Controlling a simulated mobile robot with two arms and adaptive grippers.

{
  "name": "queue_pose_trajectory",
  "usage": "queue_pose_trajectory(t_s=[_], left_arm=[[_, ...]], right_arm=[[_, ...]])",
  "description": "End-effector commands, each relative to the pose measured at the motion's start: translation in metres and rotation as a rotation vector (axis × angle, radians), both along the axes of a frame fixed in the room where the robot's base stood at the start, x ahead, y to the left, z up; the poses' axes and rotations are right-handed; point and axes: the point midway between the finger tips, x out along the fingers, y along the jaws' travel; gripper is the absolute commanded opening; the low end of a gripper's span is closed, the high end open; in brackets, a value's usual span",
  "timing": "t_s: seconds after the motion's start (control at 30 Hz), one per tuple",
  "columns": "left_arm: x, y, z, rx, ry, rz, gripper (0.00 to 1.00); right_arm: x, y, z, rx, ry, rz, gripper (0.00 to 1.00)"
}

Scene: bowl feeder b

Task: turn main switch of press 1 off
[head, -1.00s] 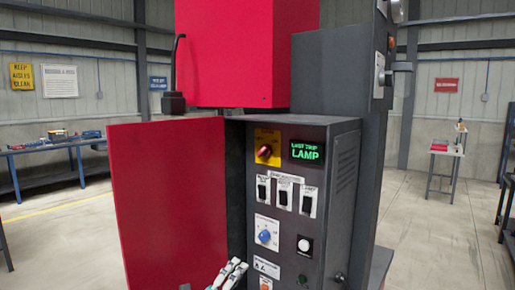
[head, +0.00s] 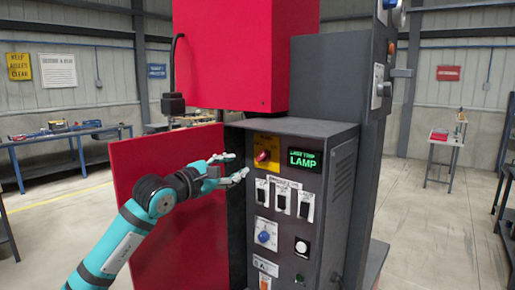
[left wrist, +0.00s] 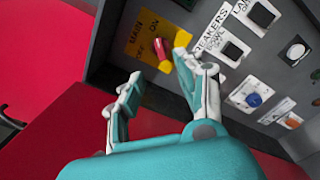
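The main switch is a red knob (head: 263,156) on a yellow plate (head: 268,141) at the upper left of the grey control panel. In the left wrist view, the red knob (left wrist: 163,54) sits below the words MAIN and ON on the yellow plate (left wrist: 141,22); one end of it points toward ON. My left gripper (head: 239,164) is open and empty just left of the knob. In the left wrist view, its fingers (left wrist: 159,61) are spread, with the right fingertip near the knob's right side. Contact cannot be told. My right gripper is out of view.
A red door (head: 150,210) stands open left of the panel, behind my left arm. Breaker switches (head: 283,200), a blue dial (head: 264,237) and a white button (head: 301,247) lie below the knob. A lit green lamp sign (head: 303,160) is to its right.

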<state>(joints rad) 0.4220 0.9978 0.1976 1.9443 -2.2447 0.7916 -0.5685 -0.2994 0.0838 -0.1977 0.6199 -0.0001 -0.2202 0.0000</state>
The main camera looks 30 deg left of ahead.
Motion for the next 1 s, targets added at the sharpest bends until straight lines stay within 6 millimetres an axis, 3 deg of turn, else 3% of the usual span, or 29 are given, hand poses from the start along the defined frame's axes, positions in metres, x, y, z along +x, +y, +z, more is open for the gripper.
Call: queue_pose_trajectory(t_s=[0.03,0.2,0.5,0.9,1.0], left_arm=[[0.012,-0.001,0.008,-0.005,-0.001,-0.001,0.37],[0.049,-0.005,0.007,-0.004,-0.001,-0.003,0.37],[0.094,-0.008,0.003,-0.003,0.0,-0.001,0.37],[0.103,-0.009,-0.001,-0.001,0.0,-0.001,0.37],[0.103,-0.009,-0.001,-0.001,0.0,-0.001,0.26]], right_arm=[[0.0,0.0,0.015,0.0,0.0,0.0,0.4],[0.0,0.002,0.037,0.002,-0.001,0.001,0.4],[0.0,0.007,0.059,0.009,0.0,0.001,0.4],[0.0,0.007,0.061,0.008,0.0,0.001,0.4],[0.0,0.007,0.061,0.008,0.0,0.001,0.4]])
